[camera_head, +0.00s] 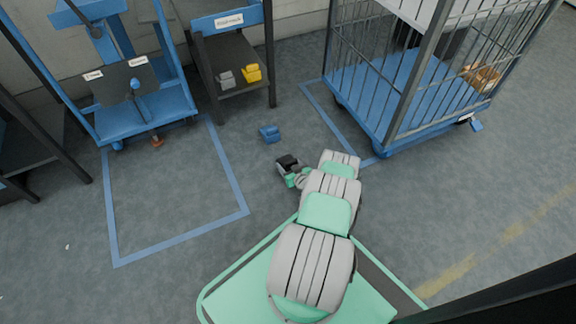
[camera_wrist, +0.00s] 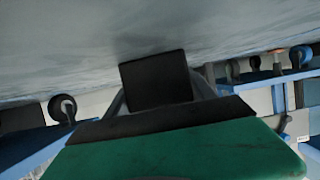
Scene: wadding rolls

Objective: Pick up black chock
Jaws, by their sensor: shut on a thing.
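The black chock (camera_head: 288,161) is at the end of my arm in the head view, just above or at the floor; I cannot tell which. It also shows as a dark block in the wrist view (camera_wrist: 156,80), between the fingers. My gripper (camera_head: 291,170) is shut on it. In the wrist view my gripper (camera_wrist: 158,98) has a finger on each side of the block, partly hidden by the dark and green housing in front.
A blue chock (camera_head: 270,133) lies on the floor close by. Grey (camera_head: 226,79) and yellow (camera_head: 251,73) chocks sit on a dark shelf cart (camera_head: 238,93). A blue cage trolley (camera_head: 370,105) stands right. A blue-taped floor area (camera_head: 170,200) to the left is clear.

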